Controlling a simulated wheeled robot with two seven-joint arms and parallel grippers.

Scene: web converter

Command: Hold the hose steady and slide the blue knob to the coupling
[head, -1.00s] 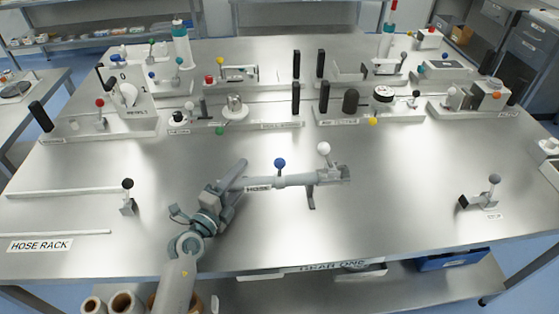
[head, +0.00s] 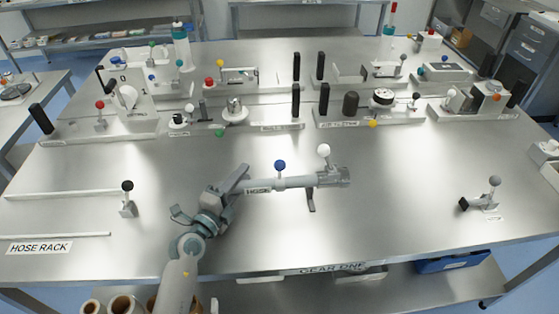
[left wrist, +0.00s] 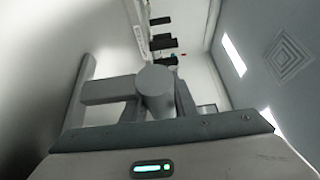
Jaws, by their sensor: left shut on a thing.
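The grey hose (head: 294,183) lies roughly level above the table, with a HOSE label near its left end. The blue knob (head: 280,165) stands up from the hose, left of the coupling (head: 335,177) at the hose's right end. A white-balled lever (head: 324,151) rises at the coupling. My left gripper (head: 240,183) is shut on the left end of the hose, with the blue knob a short way to its right. In the left wrist view a grey round hose end (left wrist: 155,82) shows between the fingers. My right gripper is not in view.
A black-balled lever (head: 127,187) stands at left, near the HOSE RACK label (head: 39,248). A grey-balled lever (head: 494,182) stands at right. Panels with several knobs and black handles line the back.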

